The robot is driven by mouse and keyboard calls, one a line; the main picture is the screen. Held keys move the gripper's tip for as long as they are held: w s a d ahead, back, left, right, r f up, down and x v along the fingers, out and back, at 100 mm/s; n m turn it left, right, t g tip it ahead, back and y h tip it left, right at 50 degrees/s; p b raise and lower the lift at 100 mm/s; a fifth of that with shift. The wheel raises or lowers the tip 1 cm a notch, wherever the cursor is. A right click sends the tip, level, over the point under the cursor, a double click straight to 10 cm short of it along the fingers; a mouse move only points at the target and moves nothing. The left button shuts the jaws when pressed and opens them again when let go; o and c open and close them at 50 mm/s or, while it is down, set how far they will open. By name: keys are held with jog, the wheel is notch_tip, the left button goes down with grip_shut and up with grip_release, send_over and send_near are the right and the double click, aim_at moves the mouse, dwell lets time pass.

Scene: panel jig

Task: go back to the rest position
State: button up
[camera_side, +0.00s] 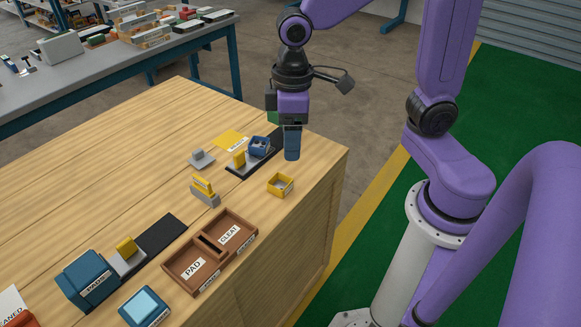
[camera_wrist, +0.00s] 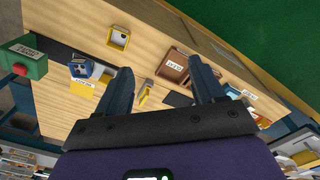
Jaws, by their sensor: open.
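My gripper (camera_side: 292,155) points down over the far right part of the wooden bench (camera_side: 130,135), near its edge. In the side view its fingers overlap, so the gap does not show. In the wrist view my gripper (camera_wrist: 164,82) has its two fingers well apart with nothing between them. I cannot tell its exact height above the bench top.
Near my gripper are a blue block (camera_side: 259,146) on a dark strip, a yellow open box (camera_side: 280,185) and a green box with a red button (camera_wrist: 24,62). A brown tray (camera_side: 211,250), labelled PAD and CLEAT, lies nearer the front. Bench left is mostly clear.

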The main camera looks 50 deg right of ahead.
jog(key=s+d+n, duration=0.2)
jog(key=s, duration=0.5)
jog(key=s+d+f+n, duration=0.1)
jog(key=s+d+n, duration=0.1)
jog(key=s, duration=0.5)
jog(key=shift+d+n, duration=0.4)
jog(key=shift+d, duration=0.1)
